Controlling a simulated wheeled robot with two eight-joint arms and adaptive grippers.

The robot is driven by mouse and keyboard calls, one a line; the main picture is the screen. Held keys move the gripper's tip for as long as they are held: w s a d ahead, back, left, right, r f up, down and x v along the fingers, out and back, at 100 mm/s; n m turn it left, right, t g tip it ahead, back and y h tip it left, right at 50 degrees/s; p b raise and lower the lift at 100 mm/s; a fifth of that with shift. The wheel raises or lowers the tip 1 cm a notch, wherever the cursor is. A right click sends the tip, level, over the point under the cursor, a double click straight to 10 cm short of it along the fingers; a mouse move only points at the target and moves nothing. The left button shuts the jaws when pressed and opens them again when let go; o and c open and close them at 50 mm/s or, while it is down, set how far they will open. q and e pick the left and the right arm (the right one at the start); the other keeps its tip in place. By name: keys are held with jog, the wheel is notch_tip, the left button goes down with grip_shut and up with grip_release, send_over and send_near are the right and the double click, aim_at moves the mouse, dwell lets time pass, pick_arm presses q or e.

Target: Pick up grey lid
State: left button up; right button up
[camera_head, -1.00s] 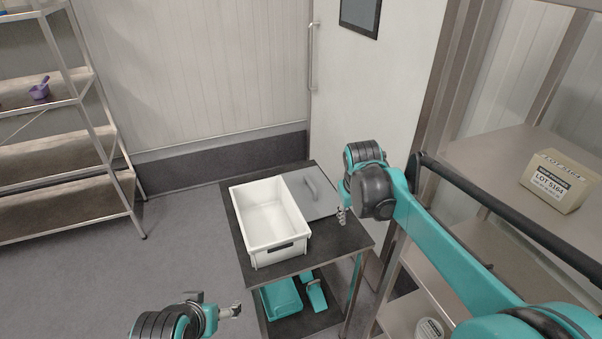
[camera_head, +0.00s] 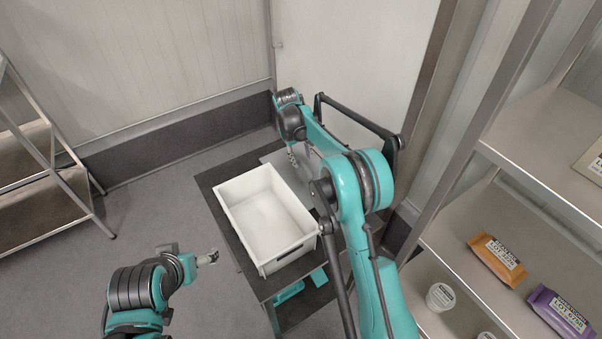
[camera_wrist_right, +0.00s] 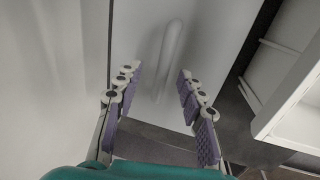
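The flat grey lid (camera_head: 276,159) lies on the dark table top behind the white bin, partly hidden by my right arm. In the right wrist view the lid (camera_wrist_right: 205,45) fills the upper middle, with its raised bar handle (camera_wrist_right: 170,55). My right gripper (camera_head: 293,156) is over the lid. In the right wrist view my right gripper (camera_wrist_right: 159,73) is open and empty, its fingers on either side of the handle's line. I cannot tell its height above the handle. My left gripper (camera_head: 208,258) hangs left of the table; its finger gap is too small to read.
The white bin (camera_head: 290,247) stands empty on the dark table (camera_head: 211,187). A shelf rack (camera_head: 470,225) with several packages stands close on the right. Another rack (camera_head: 70,190) stands at left. Clear floor lies between the left rack and the table.

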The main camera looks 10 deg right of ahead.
aim_at(302, 164)
notch_tip(302, 164, down, 4)
jog(key=shift+d+f+b, duration=0.1)
jog(key=shift+d+b, duration=0.05)
jog(key=shift+b, duration=0.55)
jog(key=shift+d+f, duration=0.1)
jog(key=shift+f, duration=0.25)
grip_shut()
jog(key=shift+r, duration=0.1)
